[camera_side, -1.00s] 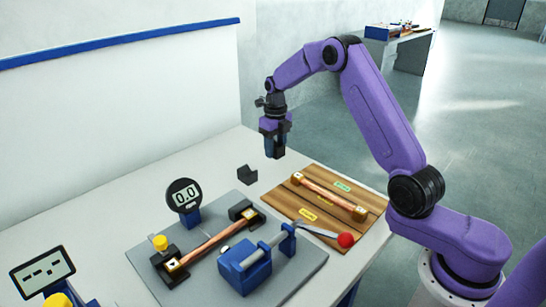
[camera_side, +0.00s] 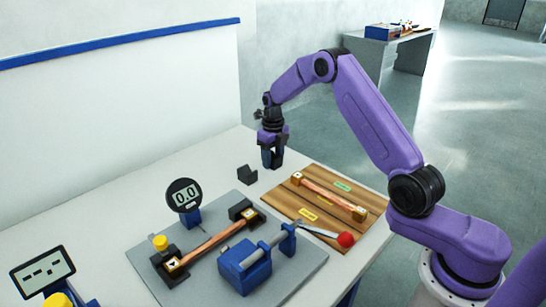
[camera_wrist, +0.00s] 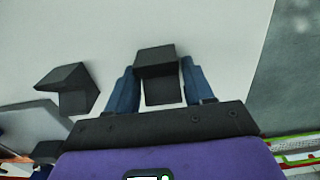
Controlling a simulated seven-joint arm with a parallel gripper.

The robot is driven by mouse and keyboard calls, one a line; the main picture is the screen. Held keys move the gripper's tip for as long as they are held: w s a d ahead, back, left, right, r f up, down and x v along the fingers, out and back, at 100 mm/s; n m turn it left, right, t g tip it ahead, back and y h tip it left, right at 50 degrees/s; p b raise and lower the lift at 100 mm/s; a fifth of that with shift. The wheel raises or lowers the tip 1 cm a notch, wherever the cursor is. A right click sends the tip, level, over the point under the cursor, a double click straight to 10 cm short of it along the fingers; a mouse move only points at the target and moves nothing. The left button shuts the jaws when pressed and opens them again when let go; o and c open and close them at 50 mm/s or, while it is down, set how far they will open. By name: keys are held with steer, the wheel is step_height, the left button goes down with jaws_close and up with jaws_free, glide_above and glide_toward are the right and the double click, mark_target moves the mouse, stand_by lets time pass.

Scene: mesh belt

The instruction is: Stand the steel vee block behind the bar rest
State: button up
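My gripper (camera_side: 273,164) is above the pale table, to the right of a small dark notched block (camera_side: 247,174) that stands on the table. In the wrist view, the blue fingers (camera_wrist: 158,88) are closed around a dark grey block, which I take as the steel vee block (camera_wrist: 160,62). It looks held clear of the table. The standing notched block (camera_wrist: 68,88) is left of the fingers and apart from them. A dark rest (camera_side: 242,210) supports the far end of a copper bar (camera_side: 212,240) on the grey plate. I cannot tell which dark piece is the bar rest.
A round gauge (camera_side: 185,193) reading 0.0 stands on the grey plate (camera_side: 290,285), with a blue clamp (camera_side: 243,267) and red-knobbed lever (camera_side: 345,240). A wooden board (camera_side: 285,199) bears another copper bar (camera_side: 325,195). A display (camera_side: 42,272) stands front left. The table's back is clear.

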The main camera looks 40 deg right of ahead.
steer(key=shift+o, duration=1.3)
step_height(320, 180, up, 12)
steer(key=shift+r, duration=0.2)
